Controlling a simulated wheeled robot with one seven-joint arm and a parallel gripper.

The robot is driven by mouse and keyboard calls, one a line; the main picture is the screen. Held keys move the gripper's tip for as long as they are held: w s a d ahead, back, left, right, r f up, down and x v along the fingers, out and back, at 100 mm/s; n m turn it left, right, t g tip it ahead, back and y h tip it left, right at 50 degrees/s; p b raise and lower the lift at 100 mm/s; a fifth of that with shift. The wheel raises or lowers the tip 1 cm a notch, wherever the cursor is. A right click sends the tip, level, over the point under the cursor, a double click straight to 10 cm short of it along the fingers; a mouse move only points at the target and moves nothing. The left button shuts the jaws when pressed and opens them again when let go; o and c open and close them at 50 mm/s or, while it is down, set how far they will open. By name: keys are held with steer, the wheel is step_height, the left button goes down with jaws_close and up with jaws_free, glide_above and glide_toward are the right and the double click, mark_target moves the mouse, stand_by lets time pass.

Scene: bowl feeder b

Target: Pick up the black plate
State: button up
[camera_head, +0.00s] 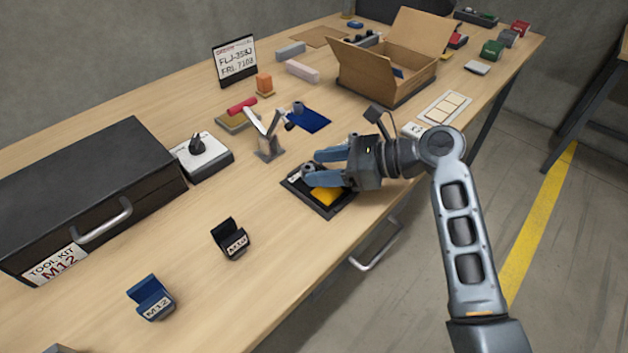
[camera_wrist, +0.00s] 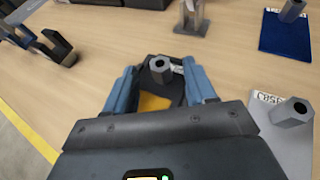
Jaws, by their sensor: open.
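The black plate (camera_head: 325,211) lies on the wooden table near its front edge, with a yellow patch and a grey hexagonal part on it. My gripper (camera_head: 312,168) is over the plate, its two blue fingers apart. In the wrist view the black plate (camera_wrist: 176,90) shows between my fingers (camera_wrist: 160,68), with the hexagonal part (camera_wrist: 159,66) standing near its far end. The near part of the plate is hidden by my gripper body. I cannot tell whether the fingers touch the plate.
A blue plate (camera_head: 311,121) and a metal stand (camera_head: 266,140) are behind the black plate. A grey plate (camera_wrist: 285,140) with a hexagonal part is close beside my gripper. A black holder (camera_head: 231,240), blue holder (camera_head: 151,298) and toolbox (camera_head: 80,190) stand left.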

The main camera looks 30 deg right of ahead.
steer(key=shift+x, duration=1.1)
jaws_close()
